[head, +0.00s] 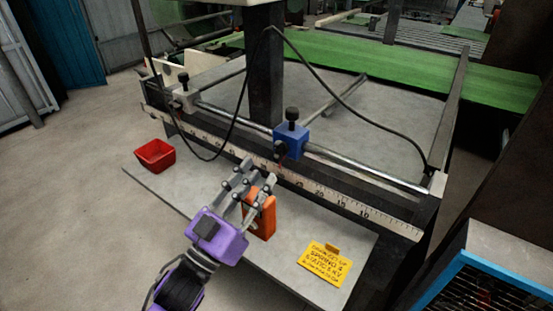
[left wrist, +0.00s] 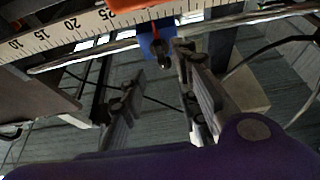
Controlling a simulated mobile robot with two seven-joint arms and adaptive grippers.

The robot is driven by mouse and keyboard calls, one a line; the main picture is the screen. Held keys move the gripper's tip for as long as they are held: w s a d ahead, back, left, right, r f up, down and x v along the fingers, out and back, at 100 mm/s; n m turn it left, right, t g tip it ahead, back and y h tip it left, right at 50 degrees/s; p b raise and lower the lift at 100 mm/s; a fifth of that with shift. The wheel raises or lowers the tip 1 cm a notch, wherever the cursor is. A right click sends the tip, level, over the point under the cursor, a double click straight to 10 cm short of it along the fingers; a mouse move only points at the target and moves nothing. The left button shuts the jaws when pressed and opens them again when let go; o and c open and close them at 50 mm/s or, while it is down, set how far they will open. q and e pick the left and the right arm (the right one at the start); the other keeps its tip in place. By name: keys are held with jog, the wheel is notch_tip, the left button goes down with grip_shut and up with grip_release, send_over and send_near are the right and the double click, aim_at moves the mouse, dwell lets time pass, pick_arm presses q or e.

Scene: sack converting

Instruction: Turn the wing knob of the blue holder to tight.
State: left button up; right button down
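The blue holder (head: 291,140) sits on the steel rail behind the scale. A black knob (head: 292,114) stands on its top, and a smaller dark part shows on its front face; I cannot tell the wing shape or how tight it is. In the left wrist view the blue holder (left wrist: 150,46) and a dark knob-like part (left wrist: 163,61) appear beyond my fingers. My left gripper (head: 259,170) is open and empty, below and in front of the holder, apart from it. Its fingers also show in the left wrist view (left wrist: 160,66). My right gripper is out of view.
An orange block (head: 265,216) stands on the grey table close beside my left gripper. A red bin (head: 155,155) and a yellow sign (head: 325,264) are on the table. The scale (head: 330,193) runs along the rail. A black cable (head: 239,105) loops down left of the holder.

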aim_at(275, 153)
pick_arm(q)
jog(key=x, duration=0.6)
jog(key=shift+w+p, duration=0.1)
jog(key=shift+p, duration=0.3)
jog(key=shift+c, duration=0.5)
grip_shut()
